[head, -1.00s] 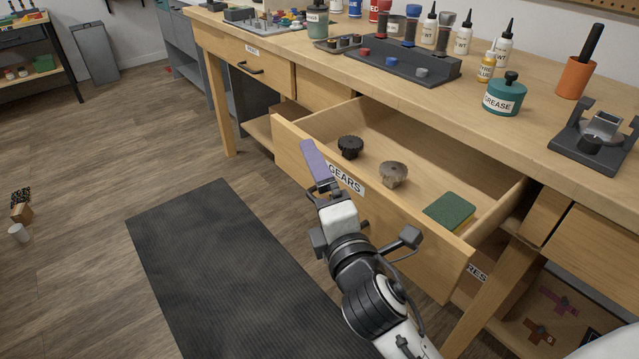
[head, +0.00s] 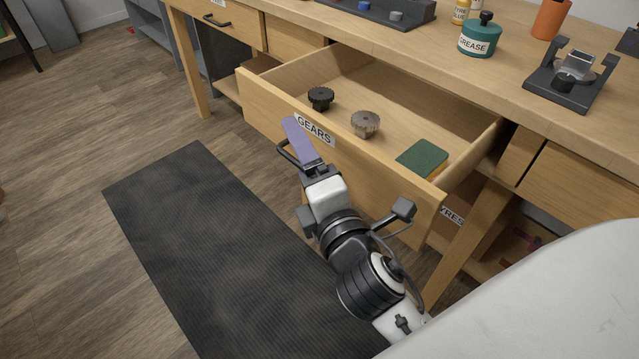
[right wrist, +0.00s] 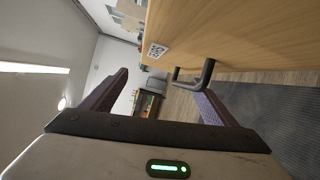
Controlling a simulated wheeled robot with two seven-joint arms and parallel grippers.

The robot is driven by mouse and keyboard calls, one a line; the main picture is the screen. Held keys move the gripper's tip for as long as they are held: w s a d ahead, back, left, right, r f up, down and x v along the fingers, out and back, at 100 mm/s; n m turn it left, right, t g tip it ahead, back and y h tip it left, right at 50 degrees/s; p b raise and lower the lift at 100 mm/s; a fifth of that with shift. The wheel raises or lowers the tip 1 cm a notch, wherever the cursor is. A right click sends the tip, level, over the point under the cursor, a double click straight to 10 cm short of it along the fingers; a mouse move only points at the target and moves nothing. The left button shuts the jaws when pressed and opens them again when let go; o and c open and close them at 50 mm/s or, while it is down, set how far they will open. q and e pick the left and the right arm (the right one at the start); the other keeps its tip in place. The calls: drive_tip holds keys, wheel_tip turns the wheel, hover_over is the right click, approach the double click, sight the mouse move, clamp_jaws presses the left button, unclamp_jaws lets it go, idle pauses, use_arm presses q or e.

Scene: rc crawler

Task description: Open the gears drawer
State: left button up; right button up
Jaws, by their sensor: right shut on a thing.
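The gears drawer (head: 345,165) is pulled well out of the bench, with its "GEARS" label (head: 314,131) on the front. Inside lie a black gear (head: 320,98), a grey-brown gear (head: 365,123) and a green and yellow sponge (head: 423,160). My right gripper (head: 301,140), with purple fingers, is at the drawer front and shut on the dark drawer handle (head: 286,157), part of which shows left of the fingers. In the right wrist view the handle (right wrist: 206,76) is close to the right-hand finger. My left gripper is out of view.
The bench top (head: 400,45) carries a grease jar (head: 480,38) and a dark stand (head: 565,80). A dark mat (head: 215,240) covers the floor before the drawer.

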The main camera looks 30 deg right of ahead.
drive_tip(key=shift+s+a+r+b, duration=0.1)
drive_tip(key=shift+s+r+b, duration=0.1)
drive_tip(key=shift+s, duration=0.5)
drive_tip(key=shift+s+a+r+b, duration=0.1)
drive_tip(key=shift+s+r+b, duration=0.15)
drive_tip(key=shift+s, duration=0.45)
drive_tip(key=shift+s+r+b, duration=0.15)
drive_tip(key=shift+s+r, duration=0.05)
drive_tip(key=shift+s, duration=0.5)
drive_tip(key=shift+c, duration=0.9)
drive_tip(key=shift+s+a+t+b, duration=0.2)
drive_tip(key=shift+s+t+b, duration=0.1)
drive_tip(key=shift+s, duration=0.85)
drive_tip(key=shift+c, duration=0.7)
drive_tip(key=shift+s, duration=0.3)
drive_tip(key=shift+c, duration=0.5)
drive_tip(key=shift+s+r, duration=0.1)
drive_tip(key=c, duration=0.5)
drive_tip(key=shift+a+f, duration=0.1)
drive_tip(key=shift+f, duration=0.2)
drive_tip(key=shift+f, duration=0.1)
